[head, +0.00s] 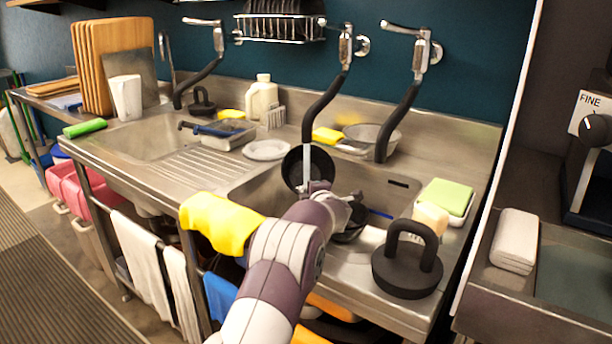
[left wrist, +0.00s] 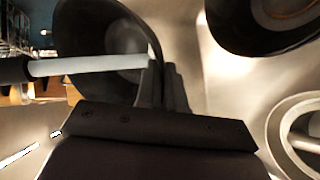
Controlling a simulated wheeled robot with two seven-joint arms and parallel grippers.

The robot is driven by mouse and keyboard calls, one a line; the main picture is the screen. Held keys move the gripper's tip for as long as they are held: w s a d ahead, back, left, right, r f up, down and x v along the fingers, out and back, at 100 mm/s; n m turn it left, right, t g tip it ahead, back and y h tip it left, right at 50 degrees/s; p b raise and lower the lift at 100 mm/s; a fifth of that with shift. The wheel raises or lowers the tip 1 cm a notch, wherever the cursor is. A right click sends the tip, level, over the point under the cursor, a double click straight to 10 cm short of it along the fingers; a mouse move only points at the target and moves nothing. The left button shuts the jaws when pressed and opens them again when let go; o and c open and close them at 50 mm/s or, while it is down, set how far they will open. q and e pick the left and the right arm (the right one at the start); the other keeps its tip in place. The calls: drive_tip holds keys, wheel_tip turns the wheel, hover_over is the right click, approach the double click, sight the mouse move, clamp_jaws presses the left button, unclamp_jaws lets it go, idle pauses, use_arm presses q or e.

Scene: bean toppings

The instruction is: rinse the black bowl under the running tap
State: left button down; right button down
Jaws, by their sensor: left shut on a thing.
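The black bowl (head: 319,162) is tilted steeply above the right sink basin, its opening facing me. It also shows in the left wrist view (left wrist: 85,30). The middle tap (head: 322,103) is a black hose with a pale stream of water (head: 306,160) running down. The stream crosses the bowl's opening and ends near its lower rim; it also shows in the left wrist view (left wrist: 95,66). My left gripper (head: 316,187) is shut on the bowl's rim, with its fingers (left wrist: 163,85) at the bowl's edge. My right gripper is not in view.
Another dark bowl (left wrist: 262,22) lies in the sink below, partly hidden by my arm. A black weight-like object (head: 408,268) stands at the front right. A yellow cloth (head: 222,222) hangs over the front edge. Two other taps (head: 404,95) (head: 207,62) hang beside the middle one.

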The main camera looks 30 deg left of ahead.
use_arm(q)
drive_tip(key=shift+w+d+r+p, duration=0.15)
drive_tip(key=shift+d+p, duration=0.05)
drive_tip(key=shift+p, duration=0.15)
drive_tip(key=shift+w+d, duration=0.15)
drive_tip(key=shift+d, duration=0.05)
